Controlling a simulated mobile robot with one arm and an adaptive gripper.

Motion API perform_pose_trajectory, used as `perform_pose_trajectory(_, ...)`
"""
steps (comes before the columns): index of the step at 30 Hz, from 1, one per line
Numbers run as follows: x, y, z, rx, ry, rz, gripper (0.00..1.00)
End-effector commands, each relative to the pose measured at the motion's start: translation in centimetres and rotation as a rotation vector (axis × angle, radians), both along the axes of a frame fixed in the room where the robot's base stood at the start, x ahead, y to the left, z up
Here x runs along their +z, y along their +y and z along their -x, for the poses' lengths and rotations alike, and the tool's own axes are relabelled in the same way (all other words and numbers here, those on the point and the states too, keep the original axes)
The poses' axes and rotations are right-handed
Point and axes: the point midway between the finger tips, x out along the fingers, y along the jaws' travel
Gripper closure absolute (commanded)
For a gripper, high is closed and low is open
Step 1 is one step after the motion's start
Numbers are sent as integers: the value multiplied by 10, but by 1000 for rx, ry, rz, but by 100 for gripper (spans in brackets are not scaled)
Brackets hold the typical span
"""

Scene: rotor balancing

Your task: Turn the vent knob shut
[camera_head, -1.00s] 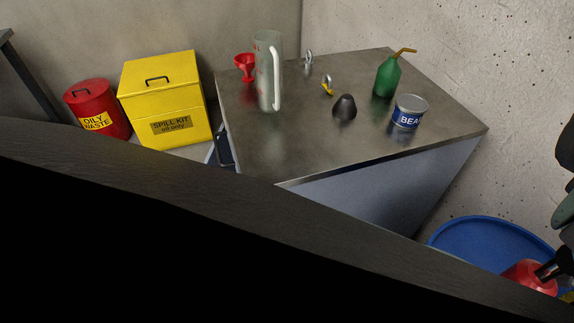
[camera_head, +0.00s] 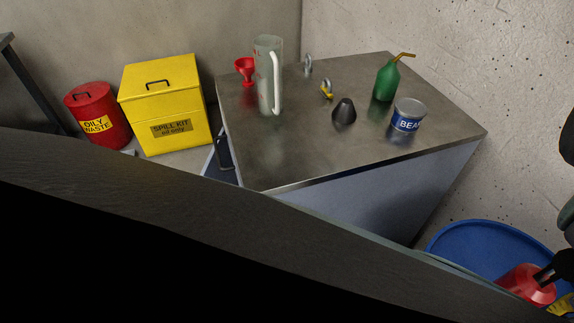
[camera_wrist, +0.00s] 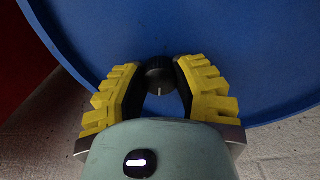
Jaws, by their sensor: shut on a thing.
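In the wrist view, a black round knob (camera_wrist: 159,76) with a white pointer line stands on a blue drum top (camera_wrist: 245,50). The pointer line aims toward the bottom of the picture. My gripper (camera_wrist: 164,66), with yellow ridged fingers, is shut on the knob, one finger on each side. In the head view, the blue drum (camera_head: 470,238) is at the lower right, and a bit of my gripper's yellow finger (camera_head: 563,304) shows at the picture's edge. The knob cannot be made out there.
A red object (camera_head: 522,283) is at the drum beside my gripper. A bench (camera_head: 290,165) holds a jug (camera_head: 264,75), red funnel, dark cone, green oiler (camera_head: 386,80) and blue can (camera_head: 408,115). A yellow spill-kit box (camera_head: 165,100) and red waste bin stand left.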

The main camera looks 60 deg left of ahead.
Motion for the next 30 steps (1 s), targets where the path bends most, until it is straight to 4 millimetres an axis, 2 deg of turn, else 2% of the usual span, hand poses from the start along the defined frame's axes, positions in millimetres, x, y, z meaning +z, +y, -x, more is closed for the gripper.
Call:
perform_pose_trajectory(9,-1,-1,1,133,0,0,100)
perform_pose_trajectory(26,-1,0,0,167,0,1,100)
perform_pose_trajectory(27,-1,0,0,167,0,1,67)
perform_pose_trajectory(30,-1,0,0,167,0,1,57)
